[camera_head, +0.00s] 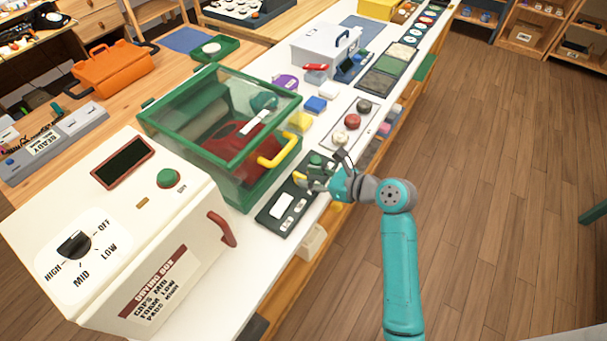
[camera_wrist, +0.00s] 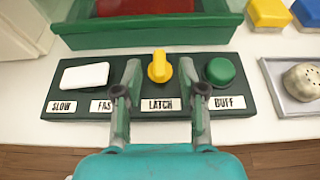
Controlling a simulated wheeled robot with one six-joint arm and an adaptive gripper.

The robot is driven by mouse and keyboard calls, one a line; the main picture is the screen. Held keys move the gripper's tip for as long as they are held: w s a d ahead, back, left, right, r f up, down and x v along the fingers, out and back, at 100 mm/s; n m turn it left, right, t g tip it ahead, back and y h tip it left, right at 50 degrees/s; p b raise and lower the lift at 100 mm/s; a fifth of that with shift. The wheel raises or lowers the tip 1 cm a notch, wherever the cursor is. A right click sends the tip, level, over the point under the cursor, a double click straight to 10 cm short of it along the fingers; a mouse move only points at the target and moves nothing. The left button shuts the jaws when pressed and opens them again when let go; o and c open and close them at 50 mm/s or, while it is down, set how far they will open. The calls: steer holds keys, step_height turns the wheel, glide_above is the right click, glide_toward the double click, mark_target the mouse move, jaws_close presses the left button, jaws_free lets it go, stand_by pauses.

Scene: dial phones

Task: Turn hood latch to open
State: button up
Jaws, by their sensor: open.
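The hood latch is a yellow knob (camera_wrist: 159,67) above the LATCH label on a dark green control panel (camera_wrist: 75,101); its pointer stands upright in the wrist view. In the head view the panel (camera_head: 272,222) lies in front of the green-framed clear hood (camera_head: 200,158), which is down and has a yellow handle (camera_head: 279,150). My gripper (camera_wrist: 163,70) is open, with one finger on each side of the yellow knob. I cannot tell whether the fingers touch it.
A white rocker (camera_wrist: 85,76) and a green button (camera_wrist: 220,71) flank the knob on the panel. The drying box (camera_head: 185,232) stands left of the hood.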

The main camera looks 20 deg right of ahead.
mark_target(301, 174)
steer(key=shift+x, duration=1.35)
steer(key=shift+c, duration=0.3)
jaws_close()
steer(key=shift+d, duration=0.1)
steer(key=n+g+y, duration=0.4)
steer(key=shift+w+d+n, duration=0.15)
steer(key=shift+w+n, duration=0.05)
steer(key=shift+n, duration=0.2)
steer(key=n+g, duration=0.2)
steer(key=g, duration=0.1)
steer(key=n+g+y, duration=0.1)
steer(key=n+g, duration=0.2)
steer(key=shift+w+y, duration=0.2)
steer(key=shift+y, duration=0.1)
steer(key=shift+n+g, duration=0.3)
steer(key=shift+n, duration=0.1)
